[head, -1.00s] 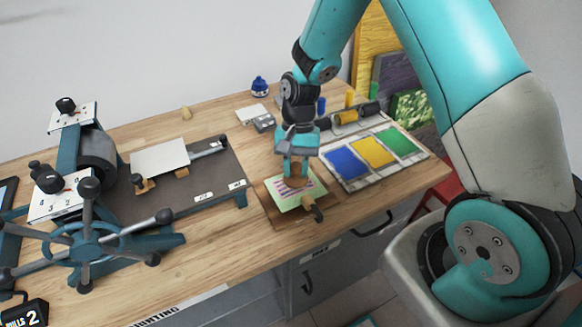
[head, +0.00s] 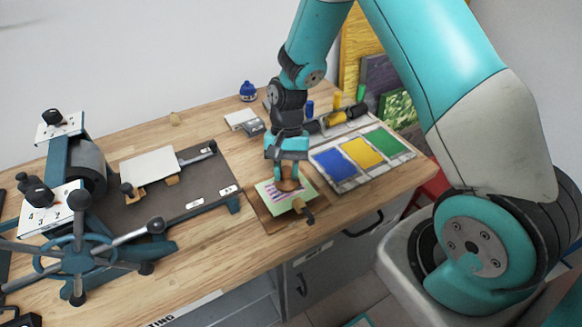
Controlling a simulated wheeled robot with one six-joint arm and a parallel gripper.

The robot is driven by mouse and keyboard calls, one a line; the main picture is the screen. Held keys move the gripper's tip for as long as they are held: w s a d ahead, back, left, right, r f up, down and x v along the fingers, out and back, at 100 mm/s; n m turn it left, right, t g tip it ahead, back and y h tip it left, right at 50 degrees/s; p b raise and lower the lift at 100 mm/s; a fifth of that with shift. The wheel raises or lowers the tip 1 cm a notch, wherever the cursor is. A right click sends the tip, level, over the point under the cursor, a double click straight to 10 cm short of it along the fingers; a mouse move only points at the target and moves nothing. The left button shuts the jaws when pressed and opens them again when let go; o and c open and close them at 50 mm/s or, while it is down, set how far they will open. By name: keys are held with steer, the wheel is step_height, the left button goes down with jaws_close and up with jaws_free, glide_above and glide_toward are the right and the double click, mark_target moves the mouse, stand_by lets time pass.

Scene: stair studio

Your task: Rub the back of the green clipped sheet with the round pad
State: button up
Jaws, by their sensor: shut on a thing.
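The green sheet (head: 268,191) lies on a wooden board (head: 270,221) near the front edge of the bench. It has a pink and purple striped patch in its middle. A wooden clip (head: 302,208) sits at its front right edge. My gripper (head: 288,170) points down over the sheet and is shut on the round brown pad (head: 288,184). The pad is at the sheet's striped part and appears to touch it. The pad hides part of the sheet, and the exact contact cannot be seen.
An ink slab with blue, yellow and green (head: 394,142) patches lies to the right. A press with a spoked wheel (head: 77,254) and roller stands left, beside a grey bed with a white plate (head: 149,166). A blue bottle (head: 248,91) stands at the back. Bare wood lies in front of the press bed.

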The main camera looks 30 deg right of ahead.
steer(key=shift+a+p, duration=0.35)
steer(key=shift+a, duration=1.65)
steer(key=shift+d+p, duration=0.45)
steer(key=shift+d, duration=2.6)
steer(key=shift+s, duration=0.6)
steer(key=shift+a+p, duration=0.3)
steer(key=shift+a, duration=0.8)
steer(key=shift+a, duration=0.15)
